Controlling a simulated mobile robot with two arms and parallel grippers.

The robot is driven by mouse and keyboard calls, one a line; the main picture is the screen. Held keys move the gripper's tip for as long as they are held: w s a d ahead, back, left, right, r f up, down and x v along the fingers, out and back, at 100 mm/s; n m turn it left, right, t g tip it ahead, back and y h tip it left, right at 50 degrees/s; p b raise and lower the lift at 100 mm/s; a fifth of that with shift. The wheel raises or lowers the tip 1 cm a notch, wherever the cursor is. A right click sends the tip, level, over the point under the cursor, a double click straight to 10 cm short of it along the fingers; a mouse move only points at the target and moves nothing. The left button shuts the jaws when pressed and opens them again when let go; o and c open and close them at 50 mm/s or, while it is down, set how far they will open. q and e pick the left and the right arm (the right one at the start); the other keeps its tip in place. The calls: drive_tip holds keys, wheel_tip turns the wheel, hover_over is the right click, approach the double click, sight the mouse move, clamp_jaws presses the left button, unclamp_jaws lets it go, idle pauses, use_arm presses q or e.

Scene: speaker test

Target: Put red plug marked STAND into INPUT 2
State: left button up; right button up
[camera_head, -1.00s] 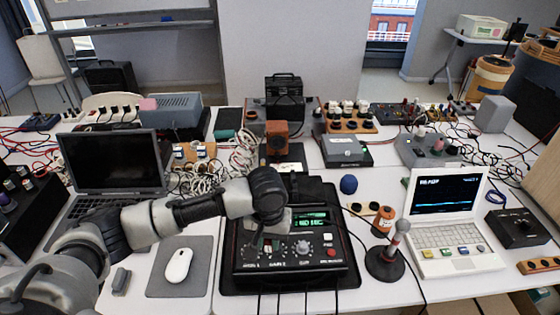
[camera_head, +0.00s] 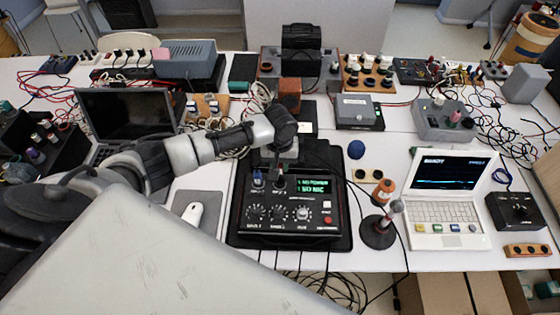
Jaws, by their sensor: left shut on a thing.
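The black audio unit (camera_head: 292,226) stands on a dark mat, with knobs, a red button and a lit green display. My left gripper (camera_head: 279,165) reaches in from the left over the back edge of this unit, pointing down. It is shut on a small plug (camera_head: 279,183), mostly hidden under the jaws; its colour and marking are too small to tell. A blue plug (camera_head: 257,179) stands upright at the unit's back left, just left of the gripper. The INPUT labels cannot be read clearly. My right gripper is not in view.
A microphone on a round stand (camera_head: 379,230) and an orange pot (camera_head: 383,192) stand right of the unit. A white laptop (camera_head: 444,207) is further right. A mouse (camera_head: 193,213) lies left. Cables run off the front edge.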

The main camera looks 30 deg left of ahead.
use_arm(q)
wheel_tip(320, 180, down, 2)
drive_tip(key=shift+w+b, duration=0.1)
drive_tip(key=shift+b, duration=0.8)
wheel_tip(320, 180, down, 2)
drive_tip(key=b, duration=0.2)
drive_tip(key=shift+f+b, duration=0.1)
drive_tip(key=shift+b, duration=0.2)
drive_tip(key=shift+f, duration=0.55)
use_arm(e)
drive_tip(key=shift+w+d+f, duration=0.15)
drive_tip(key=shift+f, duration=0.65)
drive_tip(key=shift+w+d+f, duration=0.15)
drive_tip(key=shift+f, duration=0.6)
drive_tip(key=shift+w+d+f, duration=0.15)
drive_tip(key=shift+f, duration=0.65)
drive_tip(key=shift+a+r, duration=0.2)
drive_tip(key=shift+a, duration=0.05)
use_arm(q)
drive_tip(key=shift+p, duration=0.55)
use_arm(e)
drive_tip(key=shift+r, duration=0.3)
use_arm(q)
drive_tip(key=shift+f, duration=0.25)
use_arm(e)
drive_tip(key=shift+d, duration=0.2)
use_arm(q)
drive_tip(key=o, duration=1)
